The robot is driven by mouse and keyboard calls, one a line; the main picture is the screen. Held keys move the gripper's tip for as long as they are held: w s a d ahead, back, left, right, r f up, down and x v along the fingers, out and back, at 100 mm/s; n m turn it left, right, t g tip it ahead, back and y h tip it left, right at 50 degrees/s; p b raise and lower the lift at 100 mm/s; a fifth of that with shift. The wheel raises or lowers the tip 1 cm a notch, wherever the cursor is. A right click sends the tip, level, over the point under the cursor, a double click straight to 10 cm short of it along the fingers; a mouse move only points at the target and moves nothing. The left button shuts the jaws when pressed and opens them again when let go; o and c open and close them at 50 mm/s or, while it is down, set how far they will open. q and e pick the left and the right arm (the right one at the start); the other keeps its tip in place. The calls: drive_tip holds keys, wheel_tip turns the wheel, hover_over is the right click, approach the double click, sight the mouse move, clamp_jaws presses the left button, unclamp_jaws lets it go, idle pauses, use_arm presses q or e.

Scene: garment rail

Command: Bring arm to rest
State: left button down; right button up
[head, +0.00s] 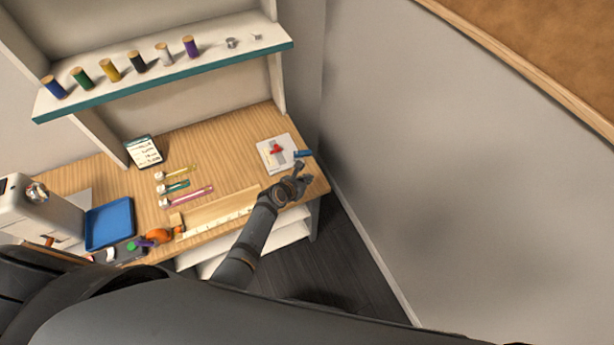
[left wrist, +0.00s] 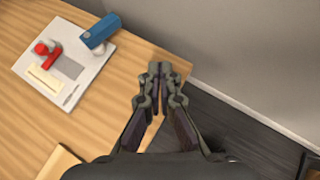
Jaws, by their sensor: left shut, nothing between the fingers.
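My left gripper (head: 303,178) is over the right end of the wooden worktable (head: 221,147), near its right edge. In the left wrist view the gripper (left wrist: 160,75) is shut, with its fingertips together and nothing between them. Beyond it and to the left lies a white board (left wrist: 64,68) with a red item (left wrist: 45,53), a blue item (left wrist: 99,31) and a grey patch on it. The gripper looks apart from these items. My right gripper does not show in either view.
A blue tray (head: 109,223) and a white sewing machine (head: 38,212) are at the table's left. A long ruler (head: 215,225) lies along the front edge. A shelf (head: 165,69) with several thread spools hangs above. A grey wall (head: 450,160) stands to the right.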

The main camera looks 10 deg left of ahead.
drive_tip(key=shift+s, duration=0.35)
